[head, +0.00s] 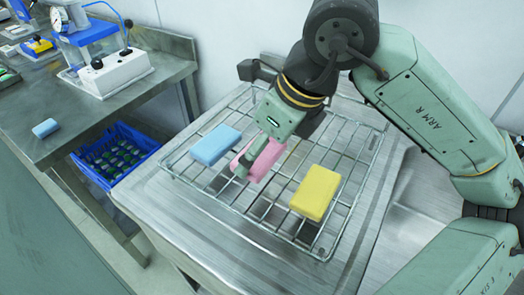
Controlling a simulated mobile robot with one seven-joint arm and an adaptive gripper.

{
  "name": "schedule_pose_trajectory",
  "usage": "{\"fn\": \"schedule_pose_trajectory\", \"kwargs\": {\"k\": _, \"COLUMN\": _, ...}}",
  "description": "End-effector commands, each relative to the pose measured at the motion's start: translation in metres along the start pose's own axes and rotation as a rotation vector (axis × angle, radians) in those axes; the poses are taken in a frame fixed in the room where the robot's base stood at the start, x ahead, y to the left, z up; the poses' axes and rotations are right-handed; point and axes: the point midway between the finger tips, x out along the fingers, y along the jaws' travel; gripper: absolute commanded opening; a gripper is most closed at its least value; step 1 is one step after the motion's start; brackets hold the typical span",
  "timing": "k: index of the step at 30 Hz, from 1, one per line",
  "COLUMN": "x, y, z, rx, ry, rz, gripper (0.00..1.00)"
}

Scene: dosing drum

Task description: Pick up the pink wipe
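The pink wipe (267,163) is a block-like piece on the wire rack (225,203), between a blue wipe (215,145) on the left and a yellow wipe (316,192) on the right. My gripper (248,166) reaches down over the pink wipe from above. One green finger crosses in front of the wipe and covers part of it. The other finger is hidden, so I cannot tell whether the gripper is closed on the wipe or only around it. No lift off the rack can be made out.
The rack lies on a metal worktop (170,207). A dark bench (60,110) at left carries a white and blue device (115,70) and another blue block (45,128). A blue crate (117,155) with several dark round items sits low beside it.

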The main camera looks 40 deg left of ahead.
Motion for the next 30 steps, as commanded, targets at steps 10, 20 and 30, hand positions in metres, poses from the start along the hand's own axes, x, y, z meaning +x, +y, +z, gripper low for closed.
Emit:
{"fn": "schedule_pose_trajectory", "kwargs": {"k": 10, "x": -0.026, "y": 0.061, "z": -0.052, "rx": -0.001, "ry": 0.003, "rz": -0.005, "gripper": 0.67}}
{"fn": "schedule_pose_trajectory", "kwargs": {"k": 20, "x": -0.046, "y": 0.103, "z": -0.086, "rx": 0.0, "ry": 0.001, "rz": -0.002, "gripper": 0.67}}
{"fn": "schedule_pose_trajectory", "kwargs": {"k": 30, "x": -0.052, "y": 0.116, "z": -0.095, "rx": -0.002, "ry": 0.002, "rz": 0.0, "gripper": 0.67}}
